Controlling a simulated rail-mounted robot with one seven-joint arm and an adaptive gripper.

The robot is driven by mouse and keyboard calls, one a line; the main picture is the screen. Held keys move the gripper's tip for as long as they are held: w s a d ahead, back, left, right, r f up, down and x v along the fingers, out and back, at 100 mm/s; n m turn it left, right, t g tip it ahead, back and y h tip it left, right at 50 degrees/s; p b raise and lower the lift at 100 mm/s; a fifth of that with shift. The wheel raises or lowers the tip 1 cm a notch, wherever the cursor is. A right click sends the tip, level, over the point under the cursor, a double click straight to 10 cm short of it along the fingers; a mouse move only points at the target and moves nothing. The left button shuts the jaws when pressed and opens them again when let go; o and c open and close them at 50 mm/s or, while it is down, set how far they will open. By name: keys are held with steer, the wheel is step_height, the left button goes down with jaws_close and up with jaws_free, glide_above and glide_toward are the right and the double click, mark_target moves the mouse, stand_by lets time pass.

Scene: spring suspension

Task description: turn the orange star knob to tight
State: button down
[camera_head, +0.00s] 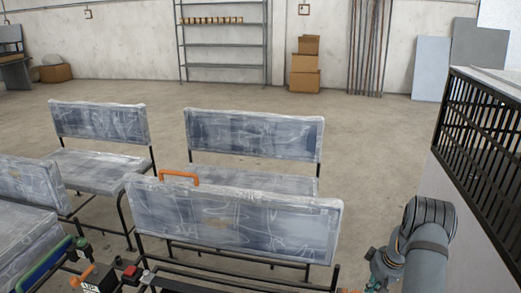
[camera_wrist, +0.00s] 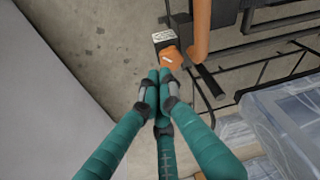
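The orange star knob (camera_wrist: 173,58) shows in the wrist view, with a short pale mark on its face. It sits beside a small white label plate (camera_wrist: 163,37) with dark print too small to read. My gripper (camera_wrist: 160,74) has teal fingers, with their tips drawn together right at the knob's near edge. The tips overlap the knob's edge in the picture; I cannot tell whether they touch it. Nothing shows held between them. In the head view, my arm reaches down at the lower right and the fingertips are out of frame.
An orange upright part (camera_wrist: 201,30) stands close right of the knob, beside dark frame bars (camera_wrist: 260,48). A plastic-wrapped seat (camera_wrist: 285,125) lies to the right. Open floor lies behind.

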steer(key=s+b+x, duration=0.1)
steer(key=b+x, duration=0.3)
steer(key=x, duration=0.2)
steer(key=shift+s+d+f+b, duration=0.15)
steer(key=shift+d+f+b, duration=0.15)
steer(key=shift+b, duration=0.1)
steer(key=shift+a, duration=0.25)
stand_by(0.4)
steer(key=shift+a+b, duration=0.65)
steer(key=shift+b, duration=0.55)
steer(key=shift+a+r+b, duration=0.2)
steer(key=shift+a+b, duration=0.05)
steer(key=shift+b, duration=0.3)
steer(key=shift+s+f+b, duration=0.1)
steer(key=shift+s+b, duration=0.05)
steer(key=shift+b, duration=0.15)
steer(key=w+p+v, duration=0.1)
steer(key=p+v, duration=0.2)
steer(key=v, duration=0.3)
steer(key=shift+s+p, duration=0.3)
steer(key=shift+p, duration=0.1)
